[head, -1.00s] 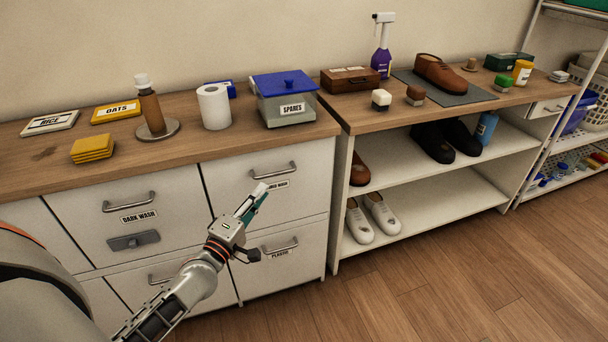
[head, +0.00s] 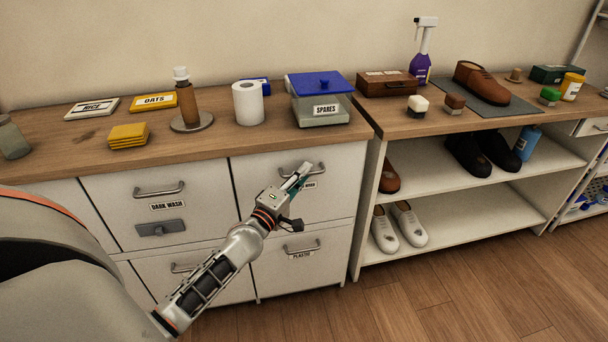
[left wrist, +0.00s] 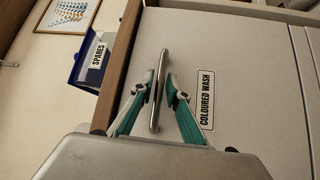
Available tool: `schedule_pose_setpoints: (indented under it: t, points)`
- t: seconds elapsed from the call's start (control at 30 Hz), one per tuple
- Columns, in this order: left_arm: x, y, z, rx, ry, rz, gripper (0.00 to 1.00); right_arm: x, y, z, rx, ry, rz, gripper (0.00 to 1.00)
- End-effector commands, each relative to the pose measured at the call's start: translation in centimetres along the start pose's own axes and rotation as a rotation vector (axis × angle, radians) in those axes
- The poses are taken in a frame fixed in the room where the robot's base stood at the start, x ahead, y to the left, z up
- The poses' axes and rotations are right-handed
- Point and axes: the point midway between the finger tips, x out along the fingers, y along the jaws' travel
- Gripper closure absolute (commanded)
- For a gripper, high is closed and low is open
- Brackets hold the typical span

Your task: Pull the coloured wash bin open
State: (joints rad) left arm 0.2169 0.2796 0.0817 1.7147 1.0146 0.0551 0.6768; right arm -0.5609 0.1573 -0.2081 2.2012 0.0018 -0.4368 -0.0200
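The coloured wash bin (head: 262,172) is the upper right drawer front of the white cabinet and is closed. Its label is mostly covered by my gripper in the head view; the coloured wash label (left wrist: 206,98) reads clearly in the left wrist view. Its metal bar handle (left wrist: 158,92) shows between my left fingers. My left gripper (head: 305,175) is at this handle; in the left wrist view the gripper (left wrist: 161,82) is open, one teal-padded finger on each side of the bar. I cannot tell whether either finger touches it. My right gripper is not in view.
The dark wash bin (head: 160,205) is left of it and the plastic bin (head: 310,265) below, both closed. The countertop (head: 225,148) above holds a blue-lidded spares box (head: 320,110). An open shoe shelf (head: 460,205) stands right. The floor in front is clear.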

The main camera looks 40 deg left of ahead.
Motion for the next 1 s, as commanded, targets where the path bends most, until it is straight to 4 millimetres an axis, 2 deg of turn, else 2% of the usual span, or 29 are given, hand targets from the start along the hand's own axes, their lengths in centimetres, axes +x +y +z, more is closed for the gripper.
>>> schedule_pose_setpoints:
  t: [0.1,0.17,0.2,0.43,0.57,0.73,0.83,1.0]
  points:
    - [0.0,0.0,0.0,0.000,0.000,0.000,0.85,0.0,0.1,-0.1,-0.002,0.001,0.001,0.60]
    - [0.0,0.0,0.0,0.000,0.000,0.000,0.98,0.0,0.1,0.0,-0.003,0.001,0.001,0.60]
    - [0.0,0.0,0.0,0.000,0.000,0.000,1.00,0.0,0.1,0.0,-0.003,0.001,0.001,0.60]
    - [-0.1,0.1,0.1,0.000,0.000,0.000,1.00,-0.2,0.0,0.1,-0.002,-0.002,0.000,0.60]
    - [-0.7,0.6,0.8,-0.002,-0.001,0.003,1.00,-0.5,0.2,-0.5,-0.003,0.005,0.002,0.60]
    - [-2.9,1.6,3.0,-0.005,-0.001,0.006,1.00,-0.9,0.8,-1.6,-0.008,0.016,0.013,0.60]
    - [-4.8,2.3,5.0,-0.006,-0.002,0.006,1.00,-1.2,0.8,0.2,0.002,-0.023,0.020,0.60]
    - [-8.9,3.2,9.1,-0.005,-0.002,0.004,1.00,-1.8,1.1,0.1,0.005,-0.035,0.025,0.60]
